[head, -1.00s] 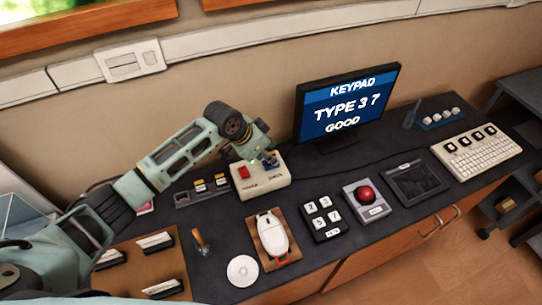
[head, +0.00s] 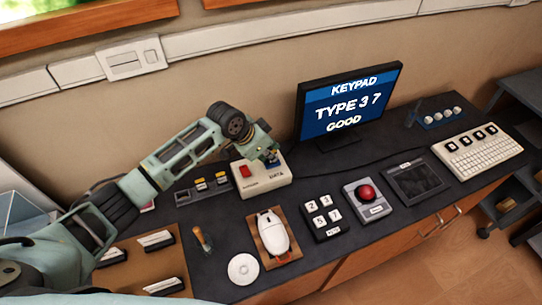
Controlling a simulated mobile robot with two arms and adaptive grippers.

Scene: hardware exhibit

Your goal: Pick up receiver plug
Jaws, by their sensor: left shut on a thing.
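My left gripper (head: 270,155) is over the right part of a cream box (head: 264,181) with a red switch and a socket area marked DATA. It is shut on a small blue piece (head: 272,162), which appears to be the receiver plug, at the top of the box. The gripper partly hides the plug, and I cannot tell whether the plug is still seated in the box or just clear of it. My right gripper is not in view.
A monitor (head: 349,101) reading "KEYPAD TYPE 3 7 GOOD" stands behind. A keypad (head: 322,217), a red button unit (head: 366,194), a mouse (head: 271,231) on a brown pad, a disc (head: 243,269) and a keyboard (head: 477,152) lie on the dark desk.

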